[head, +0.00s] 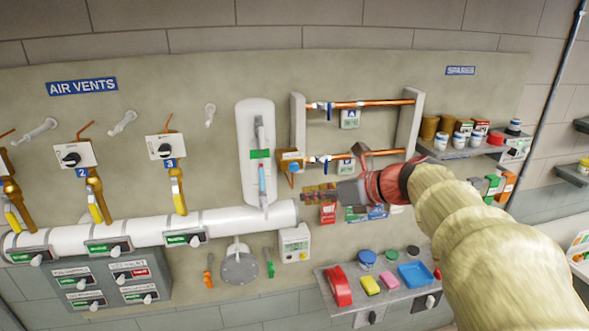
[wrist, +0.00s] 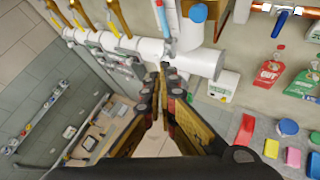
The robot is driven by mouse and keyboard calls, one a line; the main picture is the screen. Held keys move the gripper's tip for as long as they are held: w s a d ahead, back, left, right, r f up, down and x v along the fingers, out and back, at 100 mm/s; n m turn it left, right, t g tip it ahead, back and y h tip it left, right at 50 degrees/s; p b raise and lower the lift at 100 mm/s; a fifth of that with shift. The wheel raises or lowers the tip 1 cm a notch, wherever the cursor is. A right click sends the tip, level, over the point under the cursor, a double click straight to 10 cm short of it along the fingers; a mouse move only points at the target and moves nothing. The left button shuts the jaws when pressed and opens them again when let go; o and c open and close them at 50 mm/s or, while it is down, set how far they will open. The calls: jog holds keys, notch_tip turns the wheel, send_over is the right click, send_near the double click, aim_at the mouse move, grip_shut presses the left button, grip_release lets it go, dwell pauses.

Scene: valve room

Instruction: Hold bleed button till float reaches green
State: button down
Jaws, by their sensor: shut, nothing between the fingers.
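The bleed button is a round blue cap (head: 294,167) on a brass block (head: 291,156) right of the gauge. It also shows at the top of the wrist view (wrist: 198,13). The white-backed gauge (head: 243,120) has a vertical tube with a green band (head: 260,154) across it. Light blue liquid (head: 262,180) stands in the tube below the band. A small reddish spot near the liquid's top may be the float; it is too small to be sure. My gripper (head: 305,193) is shut and empty, its tips below the button and apart from it.
A white pipe (head: 225,219) ends just below the gauge. Copper pipes (head: 370,157) with blue-handled valves run right of the button. A white box (head: 294,240) is mounted below. A shelf (head: 345,308) with a red roll and small containers sits lower right.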

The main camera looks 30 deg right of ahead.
aim_at(294, 167)
dwell(0.3)
jog(key=w+d+p, duration=0.1)
jog(key=w+d, duration=0.1)
jog(key=w, duration=0.6)
jog(key=shift+w+d, duration=0.2)
jog(key=shift+w, duration=0.1)
jog(key=shift+w+p, duration=0.15)
jog(key=shift+p, duration=0.35)
dwell(0.9)
jog(key=shift+w+d, duration=0.15)
jog(key=shift+w, duration=0.1)
jog(key=shift+w+d+p, duration=0.15)
jog(key=shift+w+p, duration=0.2)
jog(key=shift+w, duration=0.1)
dwell(0.8)
jog(key=shift+s, duration=0.1)
dwell(2.1)
jog(key=shift+s+a, duration=0.3)
jog(key=shift+s, duration=0.5)
